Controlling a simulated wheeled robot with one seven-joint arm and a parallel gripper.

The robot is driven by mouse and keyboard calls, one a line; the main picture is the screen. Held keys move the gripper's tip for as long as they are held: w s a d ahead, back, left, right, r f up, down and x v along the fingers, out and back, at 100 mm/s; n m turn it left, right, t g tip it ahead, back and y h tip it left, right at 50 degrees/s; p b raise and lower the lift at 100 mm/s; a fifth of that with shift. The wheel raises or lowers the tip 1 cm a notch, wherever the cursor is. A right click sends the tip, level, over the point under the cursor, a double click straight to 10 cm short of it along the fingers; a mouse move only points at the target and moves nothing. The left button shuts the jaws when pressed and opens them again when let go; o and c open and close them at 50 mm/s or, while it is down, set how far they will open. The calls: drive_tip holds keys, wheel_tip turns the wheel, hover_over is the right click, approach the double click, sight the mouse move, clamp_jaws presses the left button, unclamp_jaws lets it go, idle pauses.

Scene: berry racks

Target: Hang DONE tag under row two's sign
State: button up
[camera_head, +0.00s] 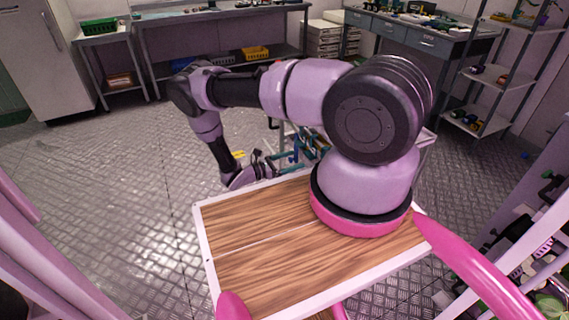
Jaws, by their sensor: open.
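No DONE tag and no row sign can be made out in the head view. My gripper (264,163) hangs low at the end of my bent arm, just beyond the far left edge of the wooden top. It is small and partly dark in this view, and its jaws are open. I see no tag held in it.
A wooden top with a white rim (203,235) lies around my arm's base. Teal parts (297,153) show close right of the gripper. Benches (215,14) and a shelf rack (475,78) line the back. The metal floor (100,190) at left is clear.

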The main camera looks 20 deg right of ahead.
sight(307, 155)
drive_tip(key=shift+w+d, duration=0.1)
drive_tip(key=shift+d, duration=3.1)
drive_tip(key=c, duration=1.2)
drive_tip(key=shift+c, duration=0.2)
drive_tip(key=shift+r, duration=0.3)
drive_tip(key=shift+r, duration=0.75)
drive_tip(key=shift+a, duration=0.15)
drive_tip(key=a, duration=0.6)
drive_tip(key=shift+a, duration=0.35)
